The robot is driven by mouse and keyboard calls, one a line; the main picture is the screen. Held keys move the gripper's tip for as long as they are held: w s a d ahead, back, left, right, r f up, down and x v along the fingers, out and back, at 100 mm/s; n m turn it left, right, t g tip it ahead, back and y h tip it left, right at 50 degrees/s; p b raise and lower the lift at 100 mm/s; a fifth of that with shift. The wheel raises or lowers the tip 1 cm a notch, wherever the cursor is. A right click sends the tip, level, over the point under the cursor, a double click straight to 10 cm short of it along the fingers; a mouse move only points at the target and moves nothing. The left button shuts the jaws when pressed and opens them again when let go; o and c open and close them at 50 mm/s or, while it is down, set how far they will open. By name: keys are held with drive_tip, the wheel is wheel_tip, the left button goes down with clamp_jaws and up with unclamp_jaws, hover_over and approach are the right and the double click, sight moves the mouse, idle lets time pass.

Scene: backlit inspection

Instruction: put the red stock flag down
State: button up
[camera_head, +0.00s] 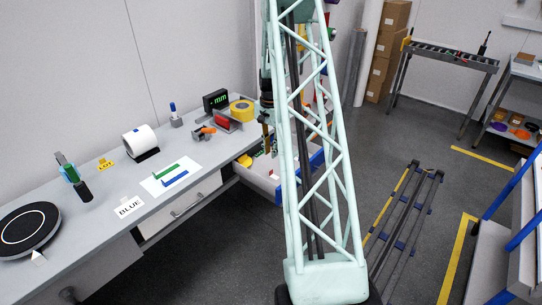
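My gripper (270,149) is small in view at the lower end of my arm, above the open drawer (263,184) at the table's right end. My lattice arm link stands just right of it and covers part of the scene. I cannot tell if its fingers are open or shut, or if they hold anything. I cannot single out the red stock flag. A red block-like thing (222,122) shows on the table by the yellow tape roll (241,110). A green bar (166,171) and a blue bar (175,180) lie on a white sheet (154,187).
The grey table (105,229) bears a black round turntable (28,229), a white roll (139,140), a green-lit display (216,100), and cards reading BLUE (129,207) and LOT (106,164). The drawer holds small coloured pieces. Floor rails (407,210) lie at right.

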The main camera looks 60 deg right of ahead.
drive_tip(key=shift+r, duration=0.3)
idle(0.6)
